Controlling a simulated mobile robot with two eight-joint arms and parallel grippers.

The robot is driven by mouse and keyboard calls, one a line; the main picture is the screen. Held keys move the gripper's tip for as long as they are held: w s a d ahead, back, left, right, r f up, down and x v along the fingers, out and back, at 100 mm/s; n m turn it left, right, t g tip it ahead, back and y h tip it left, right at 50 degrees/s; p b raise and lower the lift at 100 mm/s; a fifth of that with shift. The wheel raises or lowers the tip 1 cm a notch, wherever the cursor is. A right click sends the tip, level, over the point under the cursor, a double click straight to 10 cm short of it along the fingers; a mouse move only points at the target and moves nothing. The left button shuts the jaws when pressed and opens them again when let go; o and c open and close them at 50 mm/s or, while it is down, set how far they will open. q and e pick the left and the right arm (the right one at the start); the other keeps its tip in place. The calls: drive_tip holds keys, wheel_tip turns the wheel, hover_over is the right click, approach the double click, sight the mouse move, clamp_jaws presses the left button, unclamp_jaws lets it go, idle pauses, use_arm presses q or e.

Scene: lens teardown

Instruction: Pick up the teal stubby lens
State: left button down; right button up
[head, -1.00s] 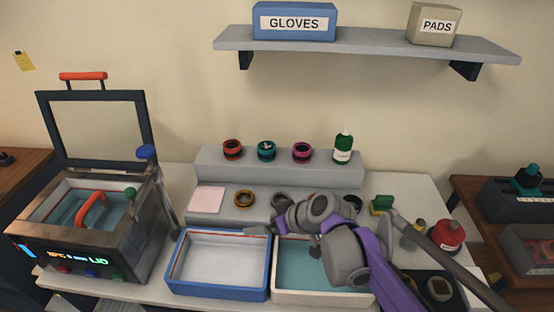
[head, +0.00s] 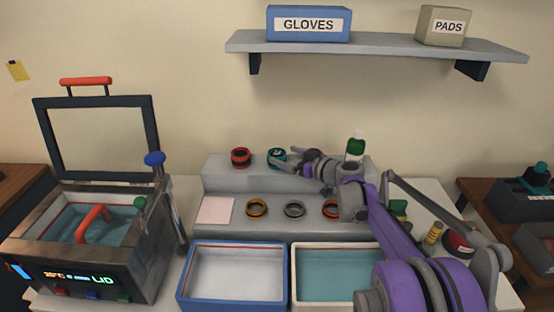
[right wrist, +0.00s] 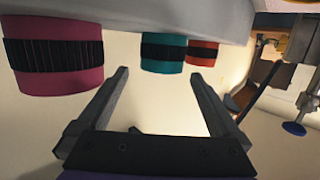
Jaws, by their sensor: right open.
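The teal stubby lens (head: 275,152) has a black ribbed band and stands on the raised back step. In the right wrist view the teal lens (right wrist: 163,52) appears beyond the fingertips, roughly centred in the gap between them. My right gripper (head: 283,159) reaches in from the right at the teal lens. Its jaws are open and empty, with both fingers (right wrist: 160,78) spread in the right wrist view. Whether a finger touches the lens cannot be told. My left gripper is out of view.
A red lens (head: 241,157) stands left of the teal one; a pink lens (right wrist: 55,55) is close to the right, mostly hidden by my gripper in the head view. A green bottle (head: 355,147) stands further right. Blue (head: 232,300) and cream (head: 330,301) trays lie in front.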

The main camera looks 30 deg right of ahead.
sight(279, 154)
drive_tip(key=x, duration=0.4)
drive_tip(key=shift+w+a+f, duration=0.15)
drive_tip(key=shift+w+a, duration=0.05)
drive_tip(key=shift+w, duration=0.1)
drive_tip(key=shift+c, duration=0.2)
drive_tip(key=c, duration=1.4)
